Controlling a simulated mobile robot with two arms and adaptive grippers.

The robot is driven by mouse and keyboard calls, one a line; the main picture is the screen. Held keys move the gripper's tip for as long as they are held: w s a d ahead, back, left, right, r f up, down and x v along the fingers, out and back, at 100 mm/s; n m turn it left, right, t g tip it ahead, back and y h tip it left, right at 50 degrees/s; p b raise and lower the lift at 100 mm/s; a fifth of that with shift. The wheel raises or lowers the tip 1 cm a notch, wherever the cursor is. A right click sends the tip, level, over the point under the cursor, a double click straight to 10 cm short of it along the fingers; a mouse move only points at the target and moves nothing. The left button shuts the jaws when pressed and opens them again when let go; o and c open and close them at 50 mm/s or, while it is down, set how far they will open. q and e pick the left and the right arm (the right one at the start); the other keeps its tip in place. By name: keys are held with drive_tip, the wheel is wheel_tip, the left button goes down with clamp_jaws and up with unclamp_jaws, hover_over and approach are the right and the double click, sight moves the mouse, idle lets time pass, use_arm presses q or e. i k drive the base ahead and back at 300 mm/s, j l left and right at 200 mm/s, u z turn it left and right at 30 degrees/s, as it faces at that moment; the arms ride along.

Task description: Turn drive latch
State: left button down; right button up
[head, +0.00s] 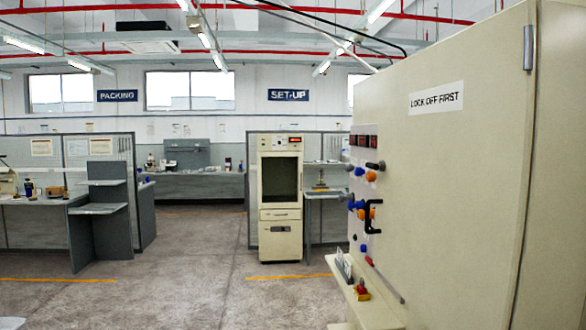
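A large cream cabinet (450,180) fills the right side of the head view, with a "LOCK OFF FIRST" label (436,101) on its near side. Its control face is seen at a steep angle. That face has a black bent handle (374,217), a short black lever (375,166), an orange knob (371,176) and blue knobs (355,204). I cannot tell which of these, if any, is the drive latch. Neither of my grippers is in view.
A ledge (370,310) with a red-and-yellow button box (362,291) juts out below the controls. A cream machine with a dark window (280,197) stands at the back. Grey shelves (100,215) and benches are at the left. The floor (200,275) between is clear.

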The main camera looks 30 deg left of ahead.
sight(372, 166)
drive_tip(key=u, duration=1)
drive_tip(key=i+u, duration=0.2)
drive_tip(key=i, duration=2.7)
drive_tip(key=i+z, duration=0.15)
drive_tip(key=i, duration=0.65)
drive_tip(key=i+j+z, duration=0.15)
drive_tip(key=i, duration=0.65)
drive_tip(key=i+j+z, duration=0.1)
drive_tip(key=z, duration=1.75)
